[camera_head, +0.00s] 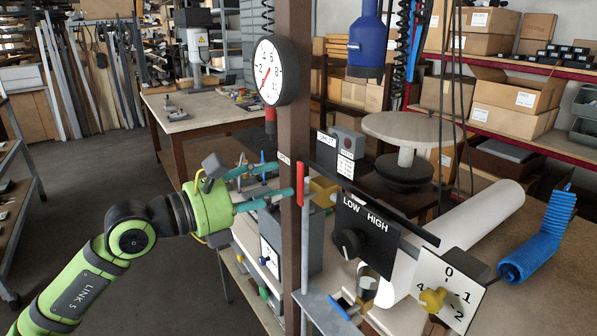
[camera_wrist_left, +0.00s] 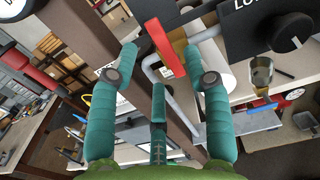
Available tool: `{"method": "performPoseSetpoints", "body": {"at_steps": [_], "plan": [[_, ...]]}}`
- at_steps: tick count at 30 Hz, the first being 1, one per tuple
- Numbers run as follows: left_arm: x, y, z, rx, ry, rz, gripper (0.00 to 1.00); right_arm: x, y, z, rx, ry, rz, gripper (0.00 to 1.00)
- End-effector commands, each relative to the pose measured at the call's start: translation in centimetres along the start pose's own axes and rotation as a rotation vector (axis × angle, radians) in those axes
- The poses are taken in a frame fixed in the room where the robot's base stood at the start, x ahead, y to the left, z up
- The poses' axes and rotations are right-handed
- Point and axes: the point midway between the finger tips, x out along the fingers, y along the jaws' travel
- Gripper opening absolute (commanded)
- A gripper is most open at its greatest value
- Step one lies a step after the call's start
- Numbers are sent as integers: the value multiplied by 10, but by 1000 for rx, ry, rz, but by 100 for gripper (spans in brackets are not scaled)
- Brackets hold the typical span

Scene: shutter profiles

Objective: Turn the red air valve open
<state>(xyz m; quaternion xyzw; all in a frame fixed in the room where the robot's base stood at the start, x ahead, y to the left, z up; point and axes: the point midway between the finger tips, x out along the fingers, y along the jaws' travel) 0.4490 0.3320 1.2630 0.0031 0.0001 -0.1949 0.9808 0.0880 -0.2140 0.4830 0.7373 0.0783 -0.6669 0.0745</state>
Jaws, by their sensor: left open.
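The red air valve handle (camera_head: 301,184) is a flat red bar standing upright beside a dark vertical post, next to a brass-coloured fitting (camera_head: 323,191). A small "OPEN" label (camera_head: 284,158) is on the post. My left gripper (camera_head: 288,179) is open, with its teal fingers reaching from the left toward the handle. In the left wrist view the red handle (camera_wrist_left: 165,47) shows between the spread fingertips (camera_wrist_left: 162,60), slightly tilted. Nothing is gripped, and I cannot tell whether a finger touches the handle. My right gripper is not in view.
A round gauge (camera_head: 269,72) hangs on the post (camera_head: 294,120) above the handle. To the right are a black LOW/HIGH switch panel (camera_head: 364,238), a white roll (camera_head: 470,226) and a dial plate with a yellow knob (camera_head: 433,300). A blue coiled hose (camera_head: 540,235) lies on the bench.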

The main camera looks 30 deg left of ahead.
Motion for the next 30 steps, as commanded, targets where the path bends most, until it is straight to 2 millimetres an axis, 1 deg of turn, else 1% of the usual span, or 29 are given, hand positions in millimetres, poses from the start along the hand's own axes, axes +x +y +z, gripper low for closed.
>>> {"method": "performPoseSetpoints", "body": {"at_steps": [1,6,13,19,28,29,30], "plan": [[6,0,4,0,0,-1,49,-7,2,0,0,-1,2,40],[28,0,5,-3,0,-2,49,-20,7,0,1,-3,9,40],[51,0,4,-5,-3,-2,49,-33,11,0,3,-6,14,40],[60,0,1,-5,-3,-2,49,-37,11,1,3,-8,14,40],[61,0,0,-5,-2,-2,49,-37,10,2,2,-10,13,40],[61,0,0,-5,-2,-2,41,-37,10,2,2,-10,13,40],[61,0,0,-5,-2,-2,25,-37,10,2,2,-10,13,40]]}}
